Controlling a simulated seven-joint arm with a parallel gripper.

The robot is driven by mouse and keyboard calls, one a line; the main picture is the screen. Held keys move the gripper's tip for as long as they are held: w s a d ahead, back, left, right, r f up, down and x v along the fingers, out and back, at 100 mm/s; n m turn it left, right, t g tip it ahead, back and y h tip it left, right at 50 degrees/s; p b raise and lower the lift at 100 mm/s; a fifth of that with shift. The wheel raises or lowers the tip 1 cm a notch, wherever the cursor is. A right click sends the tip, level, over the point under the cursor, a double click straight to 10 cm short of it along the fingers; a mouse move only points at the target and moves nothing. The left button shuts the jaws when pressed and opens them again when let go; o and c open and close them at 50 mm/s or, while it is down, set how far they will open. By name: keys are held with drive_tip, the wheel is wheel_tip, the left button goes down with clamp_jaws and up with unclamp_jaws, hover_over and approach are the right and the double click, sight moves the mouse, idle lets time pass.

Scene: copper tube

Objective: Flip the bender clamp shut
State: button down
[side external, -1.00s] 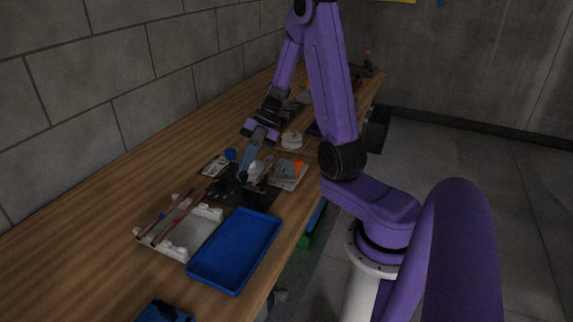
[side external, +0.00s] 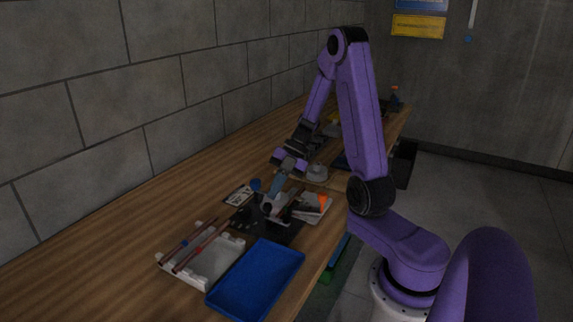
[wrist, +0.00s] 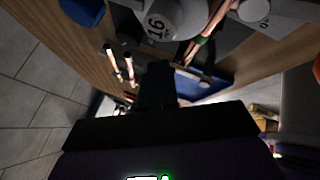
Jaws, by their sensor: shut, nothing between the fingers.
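The bender (side external: 268,207) stands on a dark base plate (side external: 283,235) on the wooden bench in the side view. In the wrist view its pale round former, marked 16 (wrist: 178,17), is at the top centre. A copper-coloured tube (wrist: 205,33) runs beside the former. My gripper (side external: 277,187) points down at the bender, its tips close to it; I cannot tell whether they touch. In the wrist view my shut, empty fingers (wrist: 157,82) are dark and lie just below the former. The clamp's exact position is too small and dark to tell.
A white rack (side external: 212,262) holding reddish tubes (side external: 197,243) and a blue tray (side external: 256,280) lie in front of the bender. A blue round object (side external: 255,184) and a white card (side external: 239,195) lie to its left. A grey block with an orange part (side external: 314,206) is to its right.

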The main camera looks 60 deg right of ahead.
drive_tip(key=shift+d, duration=1.05)
drive_tip(key=w+d+r, duration=0.3)
drive_tip(key=d+r, duration=0.1)
drive_tip(key=r, duration=0.4)
drive_tip(key=shift+w+d, duration=0.25)
drive_tip(key=shift+w, duration=0.15)
